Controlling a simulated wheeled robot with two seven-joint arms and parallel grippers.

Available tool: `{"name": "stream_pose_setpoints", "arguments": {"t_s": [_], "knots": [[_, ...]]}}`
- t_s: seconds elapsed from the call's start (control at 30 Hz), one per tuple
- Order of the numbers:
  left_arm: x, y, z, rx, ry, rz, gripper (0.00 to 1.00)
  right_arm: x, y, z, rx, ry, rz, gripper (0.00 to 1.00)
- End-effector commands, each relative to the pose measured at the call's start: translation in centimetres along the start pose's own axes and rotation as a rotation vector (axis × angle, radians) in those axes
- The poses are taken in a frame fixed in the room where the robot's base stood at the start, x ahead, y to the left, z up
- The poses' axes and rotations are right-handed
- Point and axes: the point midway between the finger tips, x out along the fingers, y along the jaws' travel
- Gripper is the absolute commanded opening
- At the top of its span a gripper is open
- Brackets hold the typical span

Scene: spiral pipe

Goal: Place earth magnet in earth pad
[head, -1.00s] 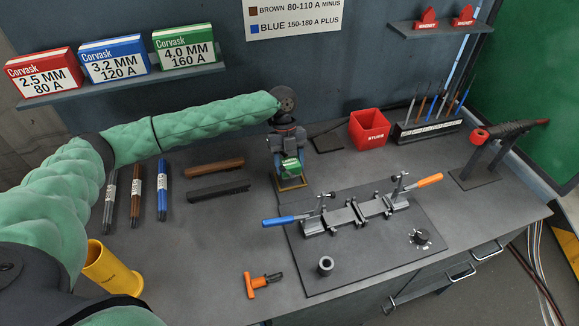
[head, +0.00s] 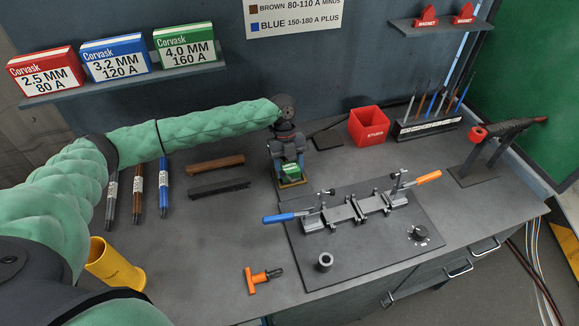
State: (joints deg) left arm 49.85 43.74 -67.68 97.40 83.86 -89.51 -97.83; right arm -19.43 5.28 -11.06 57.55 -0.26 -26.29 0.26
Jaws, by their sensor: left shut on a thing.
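My left gripper (head: 287,164) reaches in from the left over the back middle of the bench and points down. It is shut on a green block with a pale label, which I take to be the earth magnet (head: 290,171). Below the block is a small yellow-edged pad, which looks like the earth pad (head: 293,184). The block covers most of the pad, and I cannot tell whether the two touch. My right gripper is not in view.
A red bin (head: 369,126) and a rod rack (head: 427,127) stand to the right. A clamp fixture (head: 357,208) with blue and orange handles is in front. Brown and black bars (head: 216,164) lie left of the gripper.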

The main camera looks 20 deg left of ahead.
Motion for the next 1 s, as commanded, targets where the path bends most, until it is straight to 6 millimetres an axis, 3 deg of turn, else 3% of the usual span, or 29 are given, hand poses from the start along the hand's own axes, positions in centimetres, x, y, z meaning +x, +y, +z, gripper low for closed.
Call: {"name": "stream_pose_setpoints", "arguments": {"t_s": [0.23, 0.27, 0.37, 0.7, 0.9, 1.0], "knots": [[0.2, -0.1, 0.1, 0.001, -0.001, -0.002, 0.00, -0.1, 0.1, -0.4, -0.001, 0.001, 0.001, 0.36], [0.3, 0.0, 0.1, 0.000, -0.001, 0.000, 0.56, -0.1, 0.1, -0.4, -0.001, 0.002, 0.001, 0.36], [0.3, 0.0, 0.1, 0.000, -0.001, 0.000, 0.76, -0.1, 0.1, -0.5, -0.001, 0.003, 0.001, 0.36], [0.1, 0.0, 0.1, 0.000, -0.001, 0.000, 0.76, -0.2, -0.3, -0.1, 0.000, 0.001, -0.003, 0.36], [-1.2, 0.0, -0.4, 0.001, -0.002, -0.001, 0.76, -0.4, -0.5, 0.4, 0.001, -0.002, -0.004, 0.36], [-1.6, -0.1, -0.2, 0.001, -0.002, -0.001, 0.76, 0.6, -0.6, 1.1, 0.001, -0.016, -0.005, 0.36]]}}
